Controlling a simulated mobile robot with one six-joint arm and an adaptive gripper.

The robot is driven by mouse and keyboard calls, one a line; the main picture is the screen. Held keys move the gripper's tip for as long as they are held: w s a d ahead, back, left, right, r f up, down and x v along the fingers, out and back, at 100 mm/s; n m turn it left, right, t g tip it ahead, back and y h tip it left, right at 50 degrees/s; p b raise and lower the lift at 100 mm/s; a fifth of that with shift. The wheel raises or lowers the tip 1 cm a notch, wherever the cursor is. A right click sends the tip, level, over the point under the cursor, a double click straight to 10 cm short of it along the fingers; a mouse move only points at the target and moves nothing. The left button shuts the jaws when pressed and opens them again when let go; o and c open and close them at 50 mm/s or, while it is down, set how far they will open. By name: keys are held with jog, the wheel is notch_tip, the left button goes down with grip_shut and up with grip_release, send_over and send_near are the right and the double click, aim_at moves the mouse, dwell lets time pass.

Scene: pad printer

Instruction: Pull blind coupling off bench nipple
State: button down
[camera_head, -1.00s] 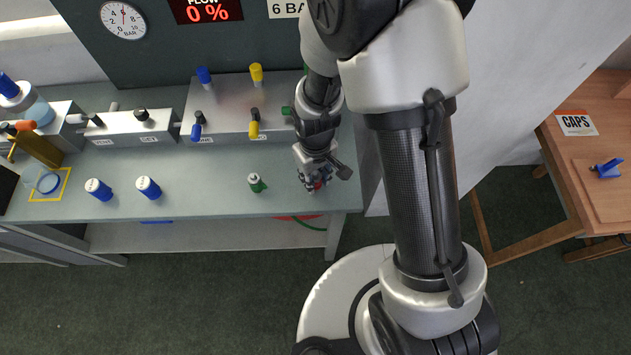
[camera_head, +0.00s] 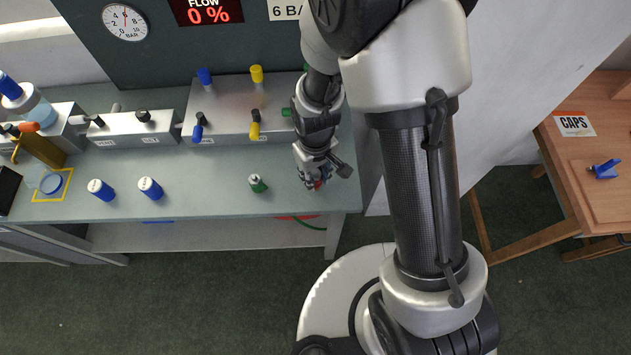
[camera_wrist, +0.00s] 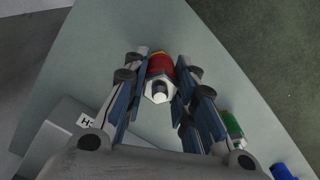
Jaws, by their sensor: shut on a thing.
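A red coupling (camera_wrist: 161,68) with a silver hex end (camera_wrist: 159,88) is between the two fingers of my gripper (camera_wrist: 158,80) in the wrist view. The fingers press on it from both sides. In the head view my gripper (camera_head: 316,181) is low over the front right of the bench, and only a bit of red shows between the fingers. The nipple under the coupling is hidden, so I cannot tell whether they are joined. A green coupling (camera_head: 258,184) stands on the bench to the left of my gripper; it also shows in the wrist view (camera_wrist: 232,124).
A grey valve block (camera_head: 228,105) with blue and yellow handles is behind. The bench's front edge is close to my gripper. A wooden table (camera_head: 590,150) is at the right.

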aim_at(315, 173)
jog(key=shift+r, duration=0.3)
jog(key=shift+r+p, duration=1.95)
jog(key=shift+r, duration=0.35)
